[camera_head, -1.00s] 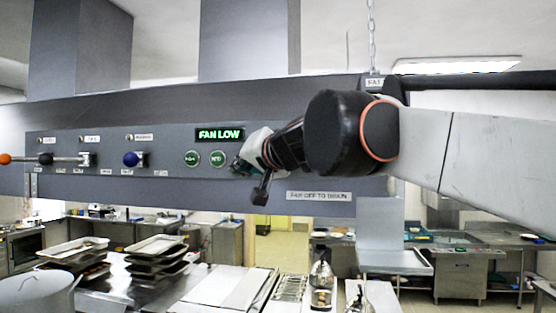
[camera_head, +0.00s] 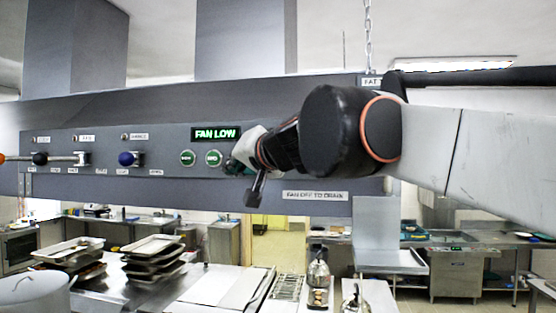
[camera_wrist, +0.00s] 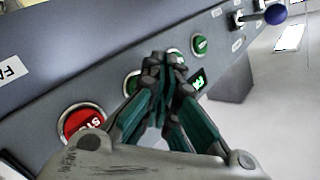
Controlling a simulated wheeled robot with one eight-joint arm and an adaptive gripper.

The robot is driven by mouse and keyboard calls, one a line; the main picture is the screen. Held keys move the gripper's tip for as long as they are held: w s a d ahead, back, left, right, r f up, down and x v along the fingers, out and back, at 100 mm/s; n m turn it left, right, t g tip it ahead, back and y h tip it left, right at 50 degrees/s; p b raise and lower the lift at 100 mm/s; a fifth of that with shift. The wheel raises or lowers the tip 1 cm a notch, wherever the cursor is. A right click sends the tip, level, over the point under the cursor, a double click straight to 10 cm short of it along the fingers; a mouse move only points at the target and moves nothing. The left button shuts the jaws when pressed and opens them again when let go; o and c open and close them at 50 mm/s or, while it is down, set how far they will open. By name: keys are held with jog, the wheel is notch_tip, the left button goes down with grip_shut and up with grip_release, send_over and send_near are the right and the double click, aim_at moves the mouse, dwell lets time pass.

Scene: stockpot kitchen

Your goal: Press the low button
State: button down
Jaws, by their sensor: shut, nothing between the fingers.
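The grey hood panel carries a row of round buttons. In the head view two green buttons show, a left one (camera_head: 188,158) and a right one (camera_head: 213,158), under a lit display (camera_head: 216,134) reading "FAN LOW". Their small lettering is too blurred to tell which is the low button. My gripper (camera_head: 231,167) is just right of them at the panel, hiding what lies behind it. In the wrist view my gripper (camera_wrist: 165,62) is shut and empty, its tips in front of the button row. A green button (camera_wrist: 131,83) is partly hidden beside the fingers; whether they touch any button is unclear.
A red stop button (camera_wrist: 82,121) is on the same panel. A blue-knobbed lever (camera_head: 128,159) sticks out to the left. A label (camera_head: 315,195) reads "FAN OFF TO DRAIN". Stacked trays (camera_head: 152,250) and a counter lie below the hood.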

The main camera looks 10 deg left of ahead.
jog(key=s, duration=0.5)
jog(key=shift+a, duration=0.15)
jog(key=shift+w, duration=0.15)
dwell(0.5)
